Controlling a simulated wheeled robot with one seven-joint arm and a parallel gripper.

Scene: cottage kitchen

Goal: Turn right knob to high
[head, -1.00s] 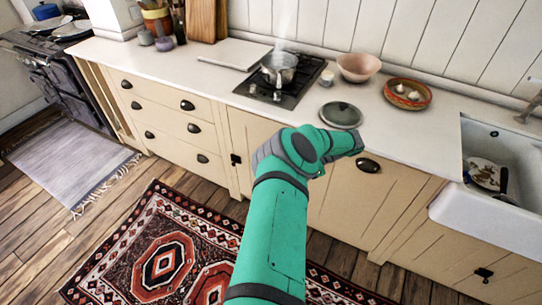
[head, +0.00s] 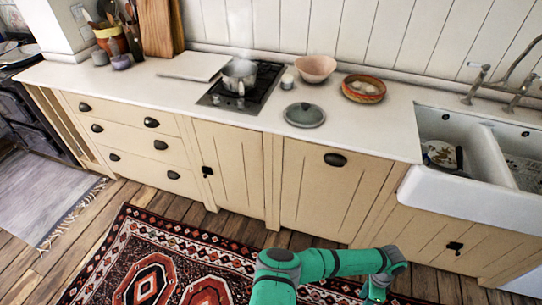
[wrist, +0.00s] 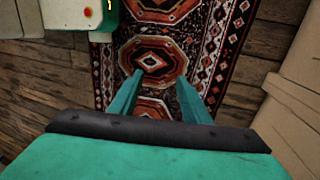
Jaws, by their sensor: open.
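A black hob (head: 262,84) is set into the white counter, with a steaming metal pot (head: 240,75) on it. Small knobs (head: 239,103) show along the hob's front edge, too small to read their settings. My gripper (head: 374,294) hangs low in front of the cabinets, over the floor and well away from the hob. In the wrist view its two fingers (wrist: 160,84) are apart with nothing between them, pointing down at the rug. The hob and knobs are not in the wrist view.
A lidded-looking grey round dish (head: 305,115), a small cup (head: 287,82), a pink bowl (head: 315,68) and a patterned bowl (head: 364,88) stand right of the hob. A white board (head: 194,66) lies left. A sink (head: 470,150) is at right. A patterned rug (head: 160,262) covers the floor.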

